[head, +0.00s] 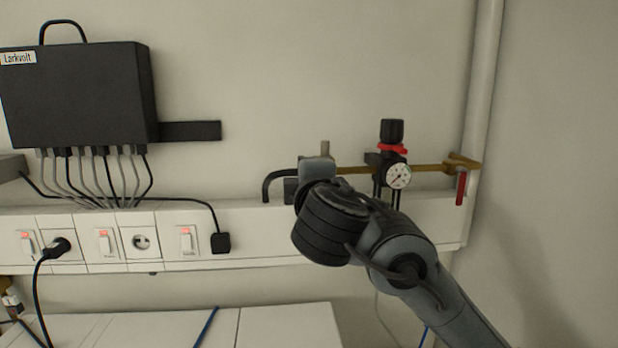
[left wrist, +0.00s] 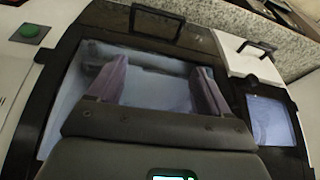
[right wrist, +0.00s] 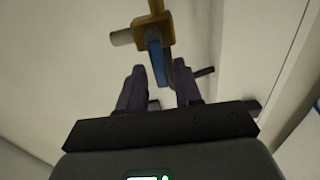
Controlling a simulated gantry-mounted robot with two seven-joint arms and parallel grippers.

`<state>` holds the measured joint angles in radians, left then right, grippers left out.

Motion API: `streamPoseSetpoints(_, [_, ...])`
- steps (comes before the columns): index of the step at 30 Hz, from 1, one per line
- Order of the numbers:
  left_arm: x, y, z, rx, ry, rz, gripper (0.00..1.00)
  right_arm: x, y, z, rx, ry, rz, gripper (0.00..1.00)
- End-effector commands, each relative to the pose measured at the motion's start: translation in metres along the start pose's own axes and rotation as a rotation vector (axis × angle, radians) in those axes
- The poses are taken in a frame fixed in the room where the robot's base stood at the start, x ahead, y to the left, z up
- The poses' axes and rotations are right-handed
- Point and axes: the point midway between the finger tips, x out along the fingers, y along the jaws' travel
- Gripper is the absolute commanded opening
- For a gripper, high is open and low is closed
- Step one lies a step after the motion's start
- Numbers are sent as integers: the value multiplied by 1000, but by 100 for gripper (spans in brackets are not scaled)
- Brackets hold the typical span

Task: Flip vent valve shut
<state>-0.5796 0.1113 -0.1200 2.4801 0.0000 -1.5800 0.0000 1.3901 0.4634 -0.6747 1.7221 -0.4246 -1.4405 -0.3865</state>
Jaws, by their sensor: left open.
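In the right wrist view, a brass valve (right wrist: 153,30) carries a blue lever (right wrist: 157,62). My right gripper (right wrist: 160,78) is open with a narrow gap, its dark fingers on either side of the lever, nearer the right finger; contact is unclear. In the head view, my right gripper (head: 316,172) is at the left part of the brass pipe (head: 428,168) and hides the blue lever. A red-handled valve (head: 461,186) hangs at the pipe's right end. My left gripper (left wrist: 160,75) is open and empty above a machine with a clear window; it is out of the head view.
A black regulator with a gauge (head: 397,176) sits on the pipe, right of my right gripper. A white trunking with switches (head: 185,240) runs along the wall, below a black box (head: 80,95) with many cables. A vertical pipe (head: 482,80) stands at right.

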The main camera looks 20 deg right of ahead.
Motion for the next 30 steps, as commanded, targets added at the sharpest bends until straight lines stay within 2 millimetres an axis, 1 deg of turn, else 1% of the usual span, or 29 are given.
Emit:
streamPoseSetpoints(9, [0,-1,0,5,0,-4,79,0,0,0,-2,0,0,40])
streamPoseSetpoints(14, [4,-2,2,11,-1,-8,79,-9,-2,-2,-2,3,0,40])
streamPoseSetpoints(17, [8,-3,3,13,-1,-10,79,-21,-3,-2,0,4,0,40])
streamPoseSetpoints(24, [19,-2,7,13,-2,-10,79,-63,-2,-2,1,6,2,40])
streamPoseSetpoints(30, [25,-1,9,9,-1,-7,79,-92,-2,-1,0,3,1,40])
